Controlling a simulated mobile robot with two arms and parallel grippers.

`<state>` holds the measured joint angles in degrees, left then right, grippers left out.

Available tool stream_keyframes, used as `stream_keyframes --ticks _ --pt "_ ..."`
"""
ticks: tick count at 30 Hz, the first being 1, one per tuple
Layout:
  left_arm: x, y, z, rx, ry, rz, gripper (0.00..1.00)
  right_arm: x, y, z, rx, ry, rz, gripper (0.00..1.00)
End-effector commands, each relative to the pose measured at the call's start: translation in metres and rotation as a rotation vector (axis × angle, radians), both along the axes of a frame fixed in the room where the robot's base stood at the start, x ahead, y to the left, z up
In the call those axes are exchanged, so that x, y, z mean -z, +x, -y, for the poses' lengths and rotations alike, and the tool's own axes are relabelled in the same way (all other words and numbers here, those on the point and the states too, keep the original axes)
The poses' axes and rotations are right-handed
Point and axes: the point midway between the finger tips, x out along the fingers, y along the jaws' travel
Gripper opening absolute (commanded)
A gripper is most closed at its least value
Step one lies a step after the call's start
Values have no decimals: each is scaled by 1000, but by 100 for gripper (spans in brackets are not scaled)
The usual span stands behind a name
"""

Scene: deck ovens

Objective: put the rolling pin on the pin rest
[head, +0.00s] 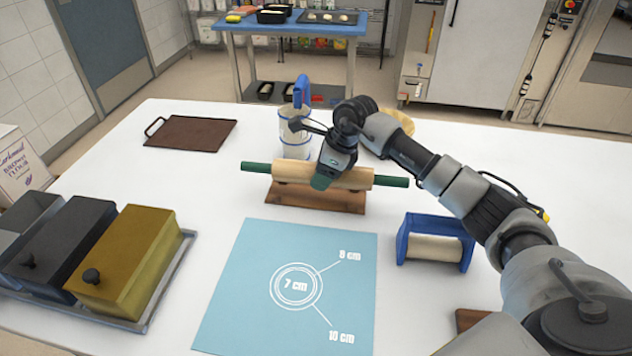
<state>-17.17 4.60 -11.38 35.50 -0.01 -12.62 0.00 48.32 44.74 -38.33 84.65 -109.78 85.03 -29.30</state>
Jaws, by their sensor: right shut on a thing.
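The rolling pin (354,178) has a pale wooden barrel and dark green handles. It lies level, crosswise, over the brown wooden pin rest (310,199) near the middle of the table. My right gripper (322,180) comes down from above and is shut on the barrel, right of its middle, hiding part of it. The pin covers the back of the rest; I cannot tell whether it touches the rest or hangs just above it. My left gripper is not in view.
A clear jug (294,140) with a blue handle stands close behind the pin. A blue-framed roller (436,224) is at right, a blue mat (250,290) in front. Lidded tins (140,255) are at left; a brown board (190,133) lies at back left.

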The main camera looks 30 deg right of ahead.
Motion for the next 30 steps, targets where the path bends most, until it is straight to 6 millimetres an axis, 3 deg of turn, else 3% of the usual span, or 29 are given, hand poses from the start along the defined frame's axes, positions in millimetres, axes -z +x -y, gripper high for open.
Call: stream_keyframes --ticks 6,18,27,28,30 --pt "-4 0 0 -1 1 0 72 10 18 -7 0 1 4 16" --pt "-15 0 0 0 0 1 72 50 19 -7 -1 2 3 16" --pt "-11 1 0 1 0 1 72 54 19 -7 -1 0 5 16" --pt "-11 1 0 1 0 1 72 55 18 -7 -1 0 2 56" --pt "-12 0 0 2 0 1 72 54 18 -7 -1 0 2 67"
